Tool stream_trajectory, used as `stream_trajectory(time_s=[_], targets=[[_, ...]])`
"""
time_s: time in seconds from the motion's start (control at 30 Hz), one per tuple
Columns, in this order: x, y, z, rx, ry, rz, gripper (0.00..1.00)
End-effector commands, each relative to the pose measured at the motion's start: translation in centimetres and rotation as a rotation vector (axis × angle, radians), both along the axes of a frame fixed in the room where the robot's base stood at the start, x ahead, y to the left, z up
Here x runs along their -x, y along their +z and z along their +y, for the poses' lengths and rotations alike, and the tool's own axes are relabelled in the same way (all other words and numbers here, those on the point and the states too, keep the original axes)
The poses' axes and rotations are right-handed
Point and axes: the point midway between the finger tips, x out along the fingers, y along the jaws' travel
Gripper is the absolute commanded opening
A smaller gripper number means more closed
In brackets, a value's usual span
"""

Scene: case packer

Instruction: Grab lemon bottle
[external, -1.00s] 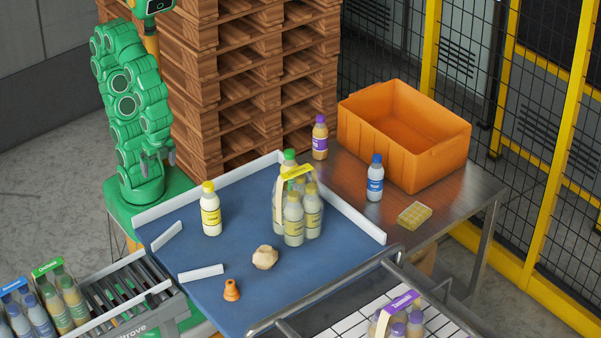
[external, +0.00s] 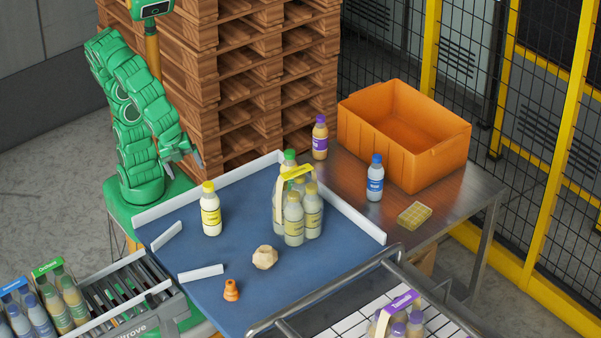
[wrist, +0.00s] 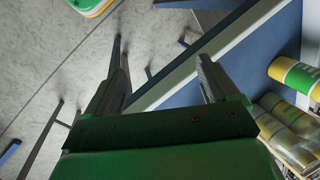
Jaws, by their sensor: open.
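The lemon bottle (external: 211,212), with a yellow cap and yellow label, stands upright on the left part of the blue table (external: 200,250). My gripper (external: 184,166) is open and empty, above and to the left of the bottle, near the table's back-left rim. In the wrist view my gripper (wrist: 161,52) shows two spread fingers with nothing between them, over the floor and the table rim. A yellow and green labelled object (wrist: 294,74) shows at the right edge there; I cannot tell which one it is.
A beige lump (external: 265,257) and an orange cone-like piece (external: 231,290) lie in front. An orange crate (external: 400,140) and two bottles stand on the metal table.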

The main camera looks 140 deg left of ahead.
Motion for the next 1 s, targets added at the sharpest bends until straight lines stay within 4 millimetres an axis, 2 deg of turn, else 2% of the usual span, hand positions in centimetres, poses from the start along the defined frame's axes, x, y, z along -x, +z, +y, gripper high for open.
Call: stream_trajectory(time_s=[0.03,0.2,0.4,0.6,0.7,0.83,1.0], targets=[[-1.9,0.9,-0.7,-0.037,-0.06,-0.01,0.88],[-7.5,3.7,-3.8,-0.158,-0.278,-0.031,0.88],[-12.0,5.8,-8.2,-0.275,-0.495,-0.037,0.88],[-14.6,6.3,-11.4,-0.375,-0.656,-0.01,0.88],[-15.4,6.0,-12.2,-0.443,-0.733,0.032,0.88],[-16.2,5.0,-12.1,-0.555,-0.837,0.133,0.88],[-17.0,3.9,-10.6,-0.739,-0.976,0.331,0.88]])
